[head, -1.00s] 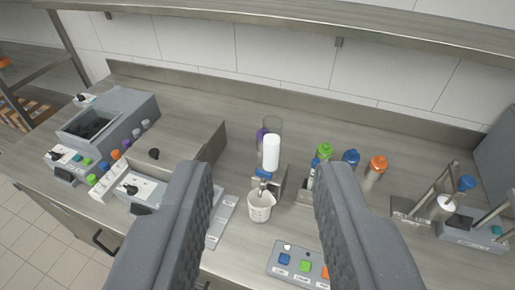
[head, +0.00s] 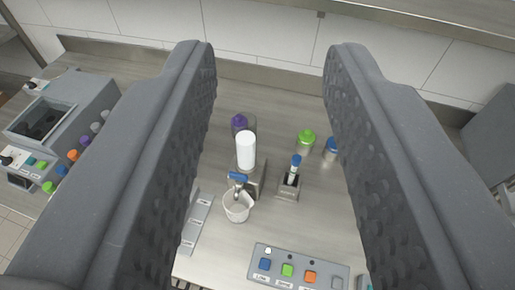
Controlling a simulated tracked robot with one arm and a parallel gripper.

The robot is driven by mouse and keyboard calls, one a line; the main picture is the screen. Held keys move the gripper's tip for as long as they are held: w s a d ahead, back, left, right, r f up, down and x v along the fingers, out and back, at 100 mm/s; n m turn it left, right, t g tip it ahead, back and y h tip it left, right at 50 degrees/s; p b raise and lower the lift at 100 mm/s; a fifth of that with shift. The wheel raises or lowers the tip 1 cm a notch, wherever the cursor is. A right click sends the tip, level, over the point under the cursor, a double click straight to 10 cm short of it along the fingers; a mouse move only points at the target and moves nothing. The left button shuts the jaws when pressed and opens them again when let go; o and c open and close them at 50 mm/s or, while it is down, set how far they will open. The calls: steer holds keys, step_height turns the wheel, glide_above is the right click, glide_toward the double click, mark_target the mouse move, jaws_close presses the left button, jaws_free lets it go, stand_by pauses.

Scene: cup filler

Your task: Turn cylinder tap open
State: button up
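The cylinder tap stands near the middle of the counter, with a white upright cylinder (head: 246,150) on top and a blue tap handle (head: 237,177) low at its front. A white cup (head: 237,207) is below the blue handle, at the front of the tap's stand. My gripper (head: 268,62) is open and empty. Its two dark grey padded fingers frame the tap, the left finger to its left and the right finger well to its right. Neither finger visibly touches the tap. The fingers hide parts of the counter on both sides.
A button panel (head: 298,270) with blue, green and orange buttons lies at the counter's front. A small holder with a blue-topped item (head: 294,168) stands right of the tap. Behind are green-lidded (head: 306,140), blue-lidded (head: 331,149) and purple-lidded (head: 239,122) containers. A grey machine (head: 62,112) is left.

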steer(key=w+d+r+n+t+h, duration=0.1)
steer(key=w+d+r+t+h, duration=0.1)
steer(key=w+d, duration=0.4)
steer(key=w+d+r+t+h, duration=0.1)
steer(key=w+d+r+t, duration=0.15)
steer(key=w, duration=0.65)
steer(key=w+d+f+n+y+b, duration=0.1)
steer(key=w+f+n+y, duration=0.8)
steer(key=w, duration=0.3)
steer(key=n+g+y+b, duration=0.2)
steer(key=n+g+y, duration=0.3)
steer(key=g+y, duration=0.85)
glide_toward(239, 176)
steer(key=shift+g+h, duration=0.55)
steer(key=shift+g, duration=0.25)
steer(key=x, duration=0.6)
steer(key=w+b+x, duration=0.1)
steer(key=x, duration=0.3)
steer(key=shift+d+r, duration=0.1)
steer(key=shift+r, duration=0.1)
